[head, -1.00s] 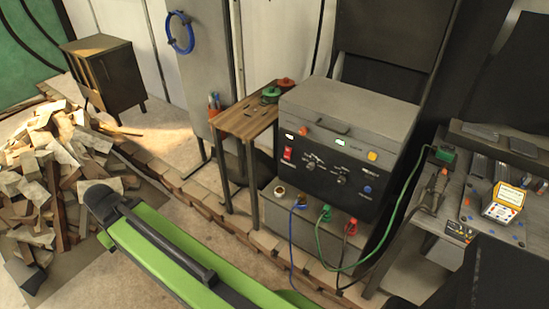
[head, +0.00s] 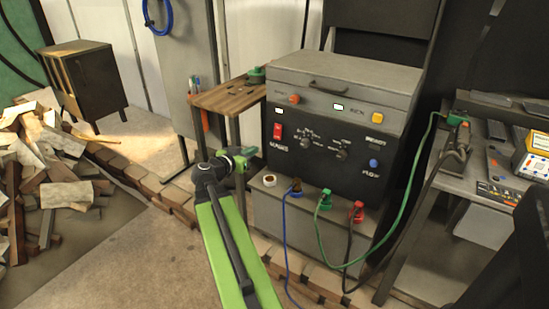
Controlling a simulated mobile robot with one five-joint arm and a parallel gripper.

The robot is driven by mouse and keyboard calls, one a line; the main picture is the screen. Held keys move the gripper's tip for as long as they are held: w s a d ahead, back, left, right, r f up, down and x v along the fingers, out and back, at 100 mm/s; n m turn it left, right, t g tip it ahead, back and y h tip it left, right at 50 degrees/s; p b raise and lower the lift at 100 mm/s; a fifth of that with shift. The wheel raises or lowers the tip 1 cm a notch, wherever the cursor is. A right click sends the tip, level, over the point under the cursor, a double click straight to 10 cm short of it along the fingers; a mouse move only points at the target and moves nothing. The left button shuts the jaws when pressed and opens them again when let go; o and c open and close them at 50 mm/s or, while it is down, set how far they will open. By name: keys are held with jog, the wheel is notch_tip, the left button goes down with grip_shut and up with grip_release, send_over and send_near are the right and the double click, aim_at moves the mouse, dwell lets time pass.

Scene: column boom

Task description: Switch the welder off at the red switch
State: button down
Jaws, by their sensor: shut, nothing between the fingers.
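The welder (head: 345,78) is a large grey box with a black front panel, standing right of centre in the head view. Its red switch (head: 277,131) is a small upright rocker at the left of the panel, above a white label. The switch is unobstructed; which way it is tipped is too small to tell. My green arm reaches up from the bottom. My gripper (head: 243,157) is small and partly hidden at its end, shut and empty, to the lower left of the switch and apparently apart from it.
A small wooden-topped table (head: 228,97) stands just left of the welder, close behind my gripper. Blue, green and black cables hang from the sockets below the panel. A grey workbench (head: 425,190) stands at right. A wood pile (head: 55,165) lies at left, with open floor before it.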

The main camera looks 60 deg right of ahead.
aim_at(278, 136)
jog(key=shift+s+d+r, duration=0.2)
jog(key=shift+d, duration=0.15)
jog(key=shift+d, duration=0.1)
jog(key=b+x, duration=0.2)
jog(key=x, duration=1.1)
jog(key=shift+d+r, duration=0.1)
jog(key=shift+d, duration=0.35)
